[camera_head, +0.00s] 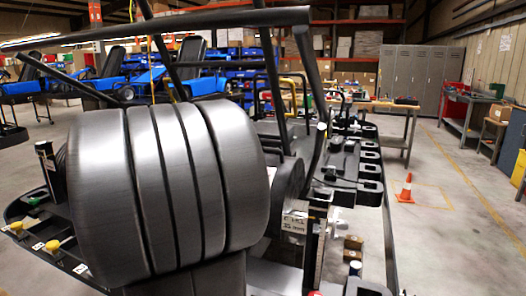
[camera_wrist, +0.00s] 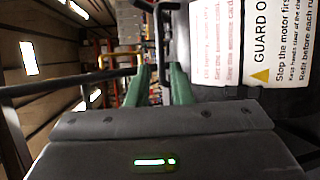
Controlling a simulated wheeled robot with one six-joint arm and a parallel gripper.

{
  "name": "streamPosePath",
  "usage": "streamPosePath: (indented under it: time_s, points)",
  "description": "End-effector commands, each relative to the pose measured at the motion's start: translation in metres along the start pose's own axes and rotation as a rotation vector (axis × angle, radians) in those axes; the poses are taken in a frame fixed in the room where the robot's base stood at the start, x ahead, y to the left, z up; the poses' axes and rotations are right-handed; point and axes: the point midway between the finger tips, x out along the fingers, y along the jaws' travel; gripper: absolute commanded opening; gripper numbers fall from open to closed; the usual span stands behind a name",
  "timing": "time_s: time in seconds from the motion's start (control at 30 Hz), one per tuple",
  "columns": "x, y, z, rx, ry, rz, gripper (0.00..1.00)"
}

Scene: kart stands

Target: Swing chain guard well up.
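In the wrist view my gripper (camera_wrist: 158,82) has two green fingers standing apart. A thin dark bar (camera_wrist: 163,42) runs up between or just beyond the fingertips. I cannot tell whether it touches them. To the right is a grey surface with a white label (camera_wrist: 277,45) reading "GUARD O…" and "Stop the motor first", and a paler label with red text (camera_wrist: 214,40). I cannot tell whether this surface is the chain guard itself. In the head view the gripper and the guard cannot be made out; large grey tyre-like rolls (camera_head: 165,185) fill the near left.
Dark tubes (camera_head: 160,22) cross the upper left of the head view. A black rack (camera_head: 350,165) stands right of the rolls. A tray with yellow knobs (camera_head: 50,243) is at lower left. An orange cone (camera_head: 405,188) stands on mostly clear floor at right. Lockers (camera_head: 412,75) line the back.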

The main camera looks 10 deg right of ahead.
Motion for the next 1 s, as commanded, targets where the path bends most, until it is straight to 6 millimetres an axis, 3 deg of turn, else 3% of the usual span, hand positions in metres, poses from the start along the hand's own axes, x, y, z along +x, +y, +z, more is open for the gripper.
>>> streamPosePath:
  time_s: [0.4, 0.6, 1.0]
  points:
    - [0.076, -0.001, 0.001, -0.002, -0.005, -0.003, 0.2]
    - [0.103, -0.001, 0.001, -0.001, -0.003, -0.002, 0.2]
    - [0.115, -0.001, 0.0, -0.001, 0.0, -0.001, 0.2]
